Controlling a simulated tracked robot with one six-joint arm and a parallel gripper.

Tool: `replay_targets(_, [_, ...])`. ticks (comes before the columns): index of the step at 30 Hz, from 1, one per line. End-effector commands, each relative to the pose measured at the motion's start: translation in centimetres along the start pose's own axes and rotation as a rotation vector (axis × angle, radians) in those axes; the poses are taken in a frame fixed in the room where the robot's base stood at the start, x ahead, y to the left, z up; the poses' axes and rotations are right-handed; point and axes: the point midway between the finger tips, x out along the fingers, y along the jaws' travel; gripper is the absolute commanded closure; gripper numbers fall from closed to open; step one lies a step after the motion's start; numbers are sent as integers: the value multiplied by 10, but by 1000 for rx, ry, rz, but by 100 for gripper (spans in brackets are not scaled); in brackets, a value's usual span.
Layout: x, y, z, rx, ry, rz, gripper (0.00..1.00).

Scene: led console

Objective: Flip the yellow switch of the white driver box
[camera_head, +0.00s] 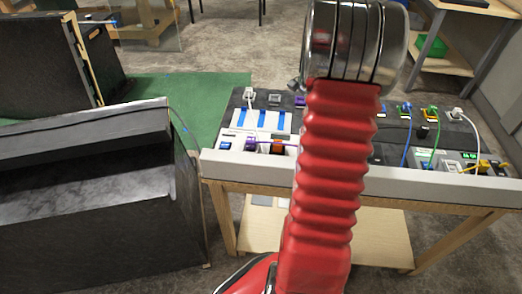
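A console (420,179) with several small modules and cables stands on a wooden table beyond my arm. A white unit with blue strips (242,118) sits on its left part. A small white module (452,167) sits near its right front, with a yellow part (486,164) beside it. I cannot tell which is the driver box, or whether the yellow part is a switch or a plug. My red ribbed arm rises in front and hides the middle of the console. My gripper is not in view.
Green (434,138), blue and white cables arch over the console's right side. Black angled cabinets (100,190) stand close at the left. A green mat (200,95) lies behind. Another wooden table (470,8) stands at the back right. Some grey floor is open behind the console.

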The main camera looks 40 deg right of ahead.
Motion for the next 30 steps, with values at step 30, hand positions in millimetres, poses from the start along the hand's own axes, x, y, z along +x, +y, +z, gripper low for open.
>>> replay_targets(30, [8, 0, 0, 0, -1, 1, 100])
